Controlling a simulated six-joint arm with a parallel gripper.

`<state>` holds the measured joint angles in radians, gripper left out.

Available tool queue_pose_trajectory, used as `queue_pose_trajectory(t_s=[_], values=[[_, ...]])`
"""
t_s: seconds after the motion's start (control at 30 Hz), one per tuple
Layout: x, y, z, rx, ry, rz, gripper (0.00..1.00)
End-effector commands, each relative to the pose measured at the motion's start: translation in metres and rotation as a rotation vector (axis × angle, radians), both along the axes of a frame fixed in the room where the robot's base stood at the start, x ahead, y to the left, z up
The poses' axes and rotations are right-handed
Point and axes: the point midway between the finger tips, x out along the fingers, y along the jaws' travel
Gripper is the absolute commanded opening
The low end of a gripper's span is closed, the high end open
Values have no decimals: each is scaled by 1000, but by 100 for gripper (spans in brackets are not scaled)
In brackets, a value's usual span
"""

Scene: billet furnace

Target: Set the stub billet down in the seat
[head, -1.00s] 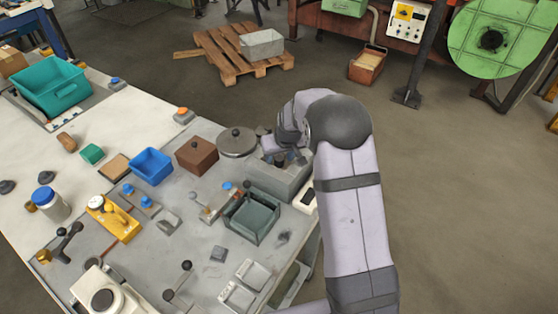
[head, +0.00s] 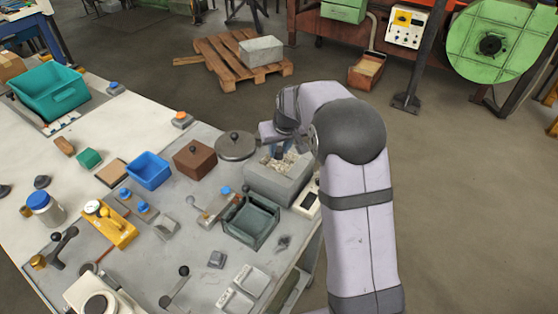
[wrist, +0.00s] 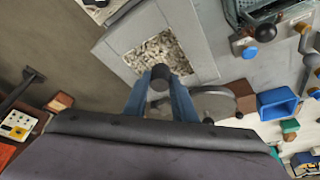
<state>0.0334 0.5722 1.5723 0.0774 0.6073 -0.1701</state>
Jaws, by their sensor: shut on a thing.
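My gripper (wrist: 161,82) shows two blue fingers in the wrist view, shut on the stub billet (wrist: 160,71), a short dark round piece at their tips. In the head view my gripper (head: 281,152) is above the grey furnace block (head: 262,185), and the billet is too small to tell. The furnace block also shows in the wrist view (wrist: 118,38), with a square opening filled with pale lumps (wrist: 155,48). The billet overlaps the near edge of this opening in the wrist view; its height above it is hard to judge. I cannot make out the seat for certain.
A round lid with a knob (head: 236,146) stands beside the furnace block. A brown box (head: 195,160), a blue bin (head: 149,171) and a dark green open box (head: 251,226) stand close by. Open floor lies right of the bench.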

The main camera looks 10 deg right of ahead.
Motion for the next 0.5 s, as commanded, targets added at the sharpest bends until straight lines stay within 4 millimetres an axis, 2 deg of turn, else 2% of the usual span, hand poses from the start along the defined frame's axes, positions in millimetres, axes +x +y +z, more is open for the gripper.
queue_pose_trajectory(t_s=[0.1,0.23,0.5], values=[[2,0,19,-1,-7,1,0],[1,0,35,-1,-5,0,0],[0,0,46,-1,-1,0,0]])
